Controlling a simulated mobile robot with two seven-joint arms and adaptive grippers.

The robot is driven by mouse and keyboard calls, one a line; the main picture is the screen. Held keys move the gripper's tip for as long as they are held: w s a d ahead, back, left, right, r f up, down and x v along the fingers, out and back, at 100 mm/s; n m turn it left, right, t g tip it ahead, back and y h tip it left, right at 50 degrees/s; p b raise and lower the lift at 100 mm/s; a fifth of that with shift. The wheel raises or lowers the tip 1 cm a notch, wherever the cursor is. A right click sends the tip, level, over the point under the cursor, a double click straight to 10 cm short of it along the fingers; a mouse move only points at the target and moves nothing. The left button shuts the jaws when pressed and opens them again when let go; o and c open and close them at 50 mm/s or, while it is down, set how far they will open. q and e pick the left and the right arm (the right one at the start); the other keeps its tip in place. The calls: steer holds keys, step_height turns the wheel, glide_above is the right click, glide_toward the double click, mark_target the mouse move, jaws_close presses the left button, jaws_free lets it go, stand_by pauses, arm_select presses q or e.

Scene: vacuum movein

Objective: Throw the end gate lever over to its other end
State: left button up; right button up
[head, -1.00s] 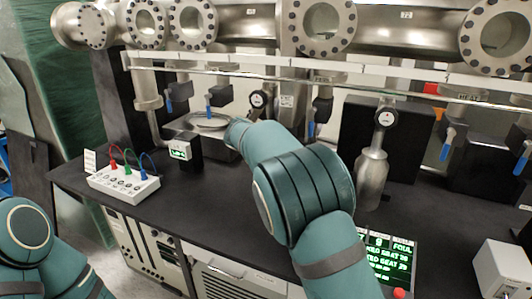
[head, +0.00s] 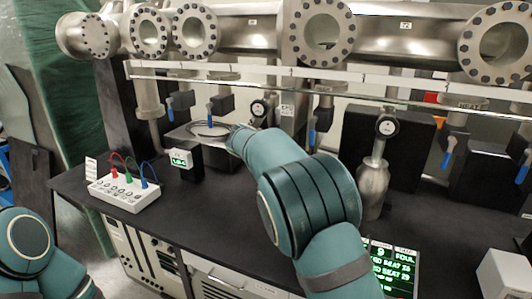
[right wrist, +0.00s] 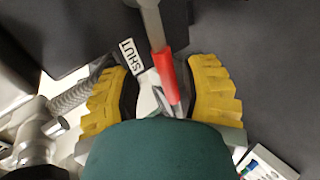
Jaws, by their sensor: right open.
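A lever with a red grip (right wrist: 165,78) on a grey metal rod shows in the right wrist view. My right gripper (right wrist: 160,95) has its yellow fingers open, one on each side of the red grip. A gap shows between the grip and the right finger.
Blue-handled levers (head: 211,112) hang below the large steel pipe (head: 270,35). A gauge on a steel vessel (head: 372,185) stands right of my right arm. A white socket box (head: 124,192) and a small green display (head: 182,160) are on the left. A readout screen (head: 397,265) is partly hidden by my arm.

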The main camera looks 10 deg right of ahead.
steer(key=v, duration=1.2)
steer(key=shift+r, duration=0.1)
